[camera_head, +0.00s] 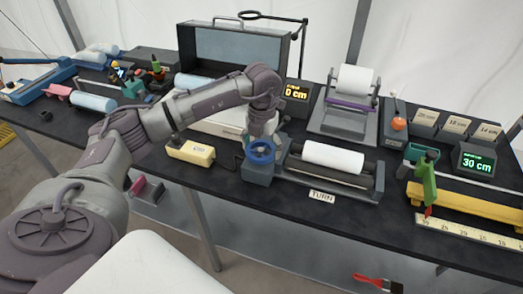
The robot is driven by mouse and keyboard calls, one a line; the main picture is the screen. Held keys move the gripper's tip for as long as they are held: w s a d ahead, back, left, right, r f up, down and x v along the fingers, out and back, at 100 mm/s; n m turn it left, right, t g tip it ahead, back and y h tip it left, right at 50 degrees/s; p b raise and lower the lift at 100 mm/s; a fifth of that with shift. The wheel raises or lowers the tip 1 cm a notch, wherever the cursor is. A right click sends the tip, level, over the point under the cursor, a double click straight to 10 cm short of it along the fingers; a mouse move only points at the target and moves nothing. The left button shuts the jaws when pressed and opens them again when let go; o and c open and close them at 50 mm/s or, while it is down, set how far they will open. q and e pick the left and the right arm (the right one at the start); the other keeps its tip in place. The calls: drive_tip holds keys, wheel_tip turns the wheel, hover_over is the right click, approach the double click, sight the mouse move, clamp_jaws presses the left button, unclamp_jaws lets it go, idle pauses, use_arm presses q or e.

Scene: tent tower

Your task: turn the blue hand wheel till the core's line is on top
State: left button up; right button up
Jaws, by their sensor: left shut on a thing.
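The blue hand wheel (261,157) sits on a grey block at the front middle of the table. My left gripper (262,138) comes down on the wheel from above and is shut on it. The fingertips are small here and partly hidden by the wheel. The core (333,155), a white roll, lies in a dark cradle (362,180) just right of the wheel. I cannot make out a line on the core's visible side. My right gripper is out of view.
A "TURN" label (321,196) lies in front of the cradle. A yellow box (190,152) is left of the wheel. Behind stand an open grey case (240,50) and another white roll on a stand (356,80). A green tool (427,180) and yellow rail are at right.

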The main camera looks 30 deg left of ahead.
sight(262, 148)
use_arm(q)
drive_tip(key=shift+r, duration=0.1)
idle(0.3)
drive_tip(key=o, duration=0.9)
drive_tip(key=shift+o, duration=0.2)
wheel_tip(262, 148, up, 12)
drive_tip(key=shift+d, duration=0.1)
